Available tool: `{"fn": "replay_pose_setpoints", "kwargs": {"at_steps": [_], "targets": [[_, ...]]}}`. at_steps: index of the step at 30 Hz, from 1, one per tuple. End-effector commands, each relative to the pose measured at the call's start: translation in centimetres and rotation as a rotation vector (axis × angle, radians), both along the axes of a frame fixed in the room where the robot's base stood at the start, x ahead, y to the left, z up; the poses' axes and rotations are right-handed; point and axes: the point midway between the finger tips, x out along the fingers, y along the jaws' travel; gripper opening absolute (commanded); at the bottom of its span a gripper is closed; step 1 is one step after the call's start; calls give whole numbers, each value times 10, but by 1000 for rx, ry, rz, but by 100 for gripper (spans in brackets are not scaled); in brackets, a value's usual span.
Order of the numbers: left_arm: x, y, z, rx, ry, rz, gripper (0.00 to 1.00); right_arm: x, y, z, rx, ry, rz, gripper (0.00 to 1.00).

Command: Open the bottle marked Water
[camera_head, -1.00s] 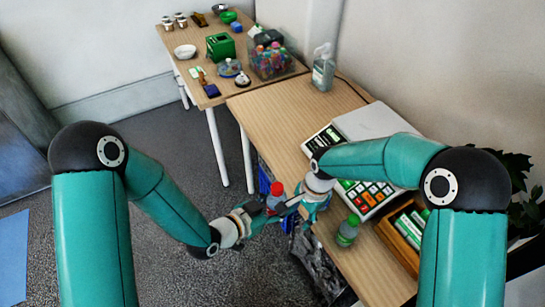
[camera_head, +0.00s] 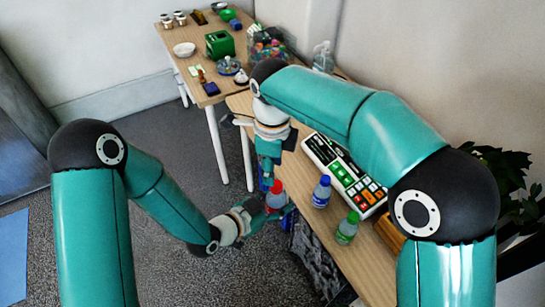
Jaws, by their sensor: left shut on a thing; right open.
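My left gripper (camera_head: 262,212) is shut on a red-capped bottle (camera_head: 277,201) and holds it upright beside the table's left edge. My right gripper (camera_head: 268,172) is open and points down, just above the red cap in the picture; whether it touches the cap cannot be told. A blue-capped bottle (camera_head: 322,193) and a green-capped bottle (camera_head: 347,229) stand upright on the near table. No bottle label is readable at this size, so I cannot tell which is marked Water.
The near wooden table (camera_head: 362,262) bears a card terminal or register with coloured keys (camera_head: 346,176) and a clear pump bottle (camera_head: 323,58), partly hidden by my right arm. The far table (camera_head: 188,35) holds a green box (camera_head: 220,44) and a white bowl (camera_head: 184,49).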

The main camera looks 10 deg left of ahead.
Motion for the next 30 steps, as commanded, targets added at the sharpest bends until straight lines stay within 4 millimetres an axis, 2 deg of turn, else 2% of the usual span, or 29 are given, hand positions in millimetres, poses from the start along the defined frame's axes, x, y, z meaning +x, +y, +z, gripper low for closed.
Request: {"fn": "replay_pose_setpoints", "kwargs": {"at_steps": [3, 9, 20, 29, 30], "targets": [[0, 0, 0, 0, 0, 0, 0, -1, -1, -19, -2, 2, 1, 50], [0, 0, 0, 0, 0, 0, 0, 0, 0, -40, -1, 0, 2, 50], [0, 0, 0, 0, 0, 0, 0, 0, 0, -45, 0, -1, 2, 50], [-1, 0, 0, 0, 0, -2, 0, 1, -1, -45, 0, -4, 2, 1], [-1, 0, 0, 0, 0, -3, 0, 2, -1, -45, 0, -5, 2, 0]]}}
